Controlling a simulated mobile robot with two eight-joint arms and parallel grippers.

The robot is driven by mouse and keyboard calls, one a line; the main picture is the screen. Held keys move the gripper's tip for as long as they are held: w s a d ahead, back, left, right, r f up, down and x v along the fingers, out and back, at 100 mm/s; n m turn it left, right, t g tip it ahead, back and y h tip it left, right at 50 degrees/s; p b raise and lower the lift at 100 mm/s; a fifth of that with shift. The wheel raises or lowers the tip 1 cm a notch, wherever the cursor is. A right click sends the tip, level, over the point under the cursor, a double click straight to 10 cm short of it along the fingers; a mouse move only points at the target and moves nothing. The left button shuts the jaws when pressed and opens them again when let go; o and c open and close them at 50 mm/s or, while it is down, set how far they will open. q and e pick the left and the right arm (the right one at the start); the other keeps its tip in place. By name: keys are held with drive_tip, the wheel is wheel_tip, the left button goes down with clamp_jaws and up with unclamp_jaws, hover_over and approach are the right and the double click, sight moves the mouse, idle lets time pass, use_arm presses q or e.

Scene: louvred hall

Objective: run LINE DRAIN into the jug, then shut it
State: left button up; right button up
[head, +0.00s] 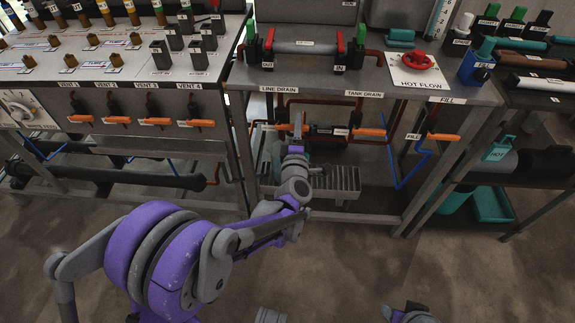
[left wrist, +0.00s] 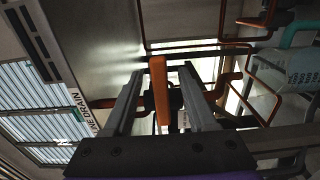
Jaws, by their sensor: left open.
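The LINE DRAIN valve has an orange lever (head: 285,127) lying level under its label (head: 279,89). In the left wrist view the lever (left wrist: 161,95) stands between my two fingers, with a gap visible on either side. My left gripper (left wrist: 161,75) is open around it; in the head view my gripper (head: 296,138) is at the lever and partly hides it. The clear jug (left wrist: 287,70) with printed marks and a teal handle (left wrist: 300,33) shows below the valve. In the head view it is largely hidden behind my left arm. I cannot see any water flow. My right gripper is not identifiable.
The TANK DRAIN lever (head: 368,132) is close to the right, with the FILL lever (head: 444,136) beyond. A slatted tray (head: 342,180) is below. Copper pipes and the bench top's front edge crowd the valve. A red HOT FLOW wheel (head: 419,61) stands on the bench.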

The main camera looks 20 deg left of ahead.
use_arm(q)
drive_tip(key=v, duration=0.7)
idle(0.3)
drive_tip(key=p+v, duration=0.1)
drive_tip(key=v, duration=1)
drive_tip(key=shift+w, duration=0.15)
